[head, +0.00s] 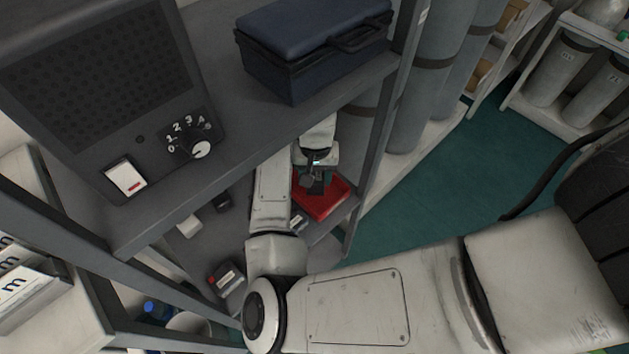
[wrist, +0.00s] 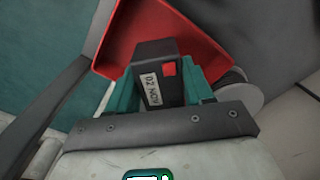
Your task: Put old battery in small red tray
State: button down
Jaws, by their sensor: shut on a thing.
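My gripper (head: 316,172) is shut on a dark battery (wrist: 154,66). In the wrist view the battery has a white label reading "02 NOV" and a red square, and it sits between my teal fingers (wrist: 160,88). The small red tray (head: 335,203) lies on the lower shelf, under my gripper in the head view. In the wrist view the tray (wrist: 185,28) shows just beyond the battery, which overlaps it. I cannot tell whether the battery touches the tray floor.
The upper shelf holds a dial panel (head: 120,90) and a dark blue case (head: 312,45), close above my arm. A grey shelf post (head: 375,150) stands right of the tray. A dark block with a red end (head: 226,278) lies on the lower shelf.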

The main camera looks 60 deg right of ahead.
aim_at(315, 173)
jog(key=f, duration=0.3)
jog(key=shift+w+d+b, duration=0.1)
jog(key=shift+w+b, duration=0.1)
jog(key=shift+b, duration=0.2)
jog(key=shift+c, duration=2.2)
grip_release()
jog(key=shift+f, duration=0.1)
jog(key=shift+r+p, duration=1.05)
jog(key=shift+r, duration=2.85)
